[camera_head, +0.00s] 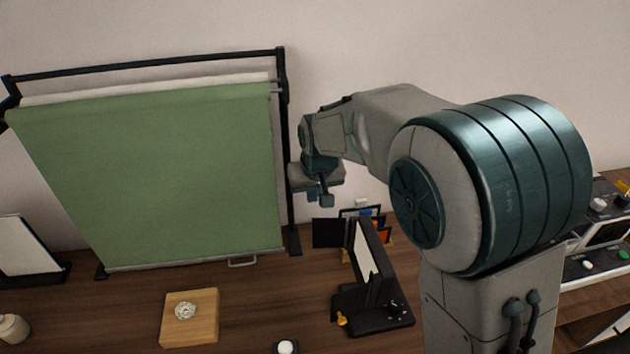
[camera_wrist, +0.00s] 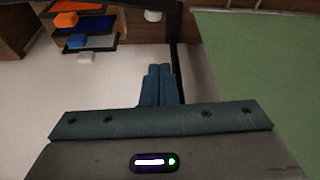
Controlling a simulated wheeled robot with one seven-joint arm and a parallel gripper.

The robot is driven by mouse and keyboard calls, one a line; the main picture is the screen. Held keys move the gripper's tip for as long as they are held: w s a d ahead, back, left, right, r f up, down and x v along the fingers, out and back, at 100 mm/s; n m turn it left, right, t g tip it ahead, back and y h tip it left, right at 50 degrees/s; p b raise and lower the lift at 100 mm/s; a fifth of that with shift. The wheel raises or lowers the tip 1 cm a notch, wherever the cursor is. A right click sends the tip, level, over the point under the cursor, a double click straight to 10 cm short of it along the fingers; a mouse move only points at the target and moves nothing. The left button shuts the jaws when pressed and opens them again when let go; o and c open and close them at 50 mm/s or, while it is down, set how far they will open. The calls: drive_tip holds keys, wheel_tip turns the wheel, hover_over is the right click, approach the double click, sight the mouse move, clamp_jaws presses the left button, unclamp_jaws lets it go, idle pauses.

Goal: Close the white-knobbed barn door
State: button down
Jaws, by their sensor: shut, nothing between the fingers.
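A small lamp-like fixture with dark flaps (camera_head: 330,232) stands on the table below and right of my gripper. A white knob (camera_head: 361,202) shows at its top edge, beside a blue knob (camera_head: 366,211); an orange knob is lower right. In the wrist view the white knob (camera_wrist: 86,58) sits at the edge of a dark flap (camera_wrist: 101,42), near the blue and orange knobs. How far the flap stands open is unclear. My gripper (camera_head: 327,201) is shut and empty, above and left of the fixture; its fingers (camera_wrist: 160,80) are together in the wrist view, apart from the knobs.
A green screen (camera_head: 150,170) on a black frame (camera_head: 285,150) stands close left of my gripper. A black device (camera_head: 380,320), a wooden block (camera_head: 190,330) and a white button (camera_head: 286,347) are on the table. A knobbed console (camera_head: 605,235) is at right.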

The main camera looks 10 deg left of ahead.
sight(328, 230)
drive_tip(key=shift+s+d+f+p, duration=0.25)
drive_tip(key=shift+s+d+f, duration=0.15)
drive_tip(key=shift+s+f, duration=0.3)
drive_tip(key=shift+s+d+f+p, duration=0.25)
drive_tip(key=shift+s+d+f, duration=0.2)
drive_tip(key=shift+s, duration=0.3)
drive_tip(key=shift+s+a+b, duration=0.1)
drive_tip(key=shift+b, duration=0.2)
